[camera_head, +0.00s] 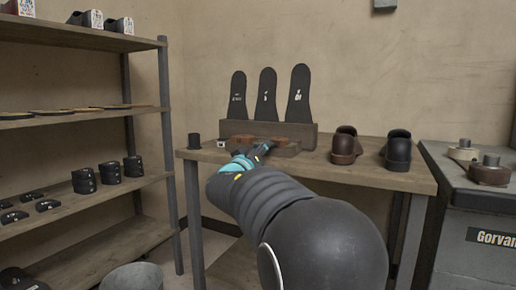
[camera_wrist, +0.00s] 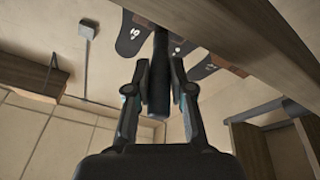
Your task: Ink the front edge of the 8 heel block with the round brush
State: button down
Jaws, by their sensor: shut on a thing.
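My gripper (camera_head: 256,153) is over the wooden bench, in front of the low wooden rack. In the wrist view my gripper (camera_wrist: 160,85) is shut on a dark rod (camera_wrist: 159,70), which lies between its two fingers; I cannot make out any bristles. Brown pieces (camera_head: 278,139) lie at the rack behind my gripper, partly hidden. Stacked dark blocks (camera_head: 84,181) stand on the left shelves, with no readable number. I cannot tell which thing is the 8 heel block.
A small black cup (camera_head: 195,141) stands at the bench's left end. Dark upright soles (camera_head: 267,95) stand in a holder at the back. A brown shoe (camera_head: 345,146) and a black shoe (camera_head: 397,150) stand to the right. A grey cabinet (camera_head: 468,210) adjoins the bench.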

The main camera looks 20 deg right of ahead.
jog(key=shift+s+d, duration=0.1)
jog(key=shift+s+d, duration=0.4)
jog(key=shift+s, duration=0.25)
jog(key=shift+s+d+f, duration=0.1)
jog(key=shift+s+d, duration=0.15)
jog(key=shift+w, duration=0.1)
jog(key=shift+w+a, duration=0.55)
jog(key=shift+w, duration=0.15)
jog(key=shift+w+a, duration=0.6)
jog(key=shift+w+a, duration=0.1)
jog(key=shift+w, duration=0.05)
jog(key=shift+w+a, duration=0.7)
jog(key=shift+w, duration=0.3)
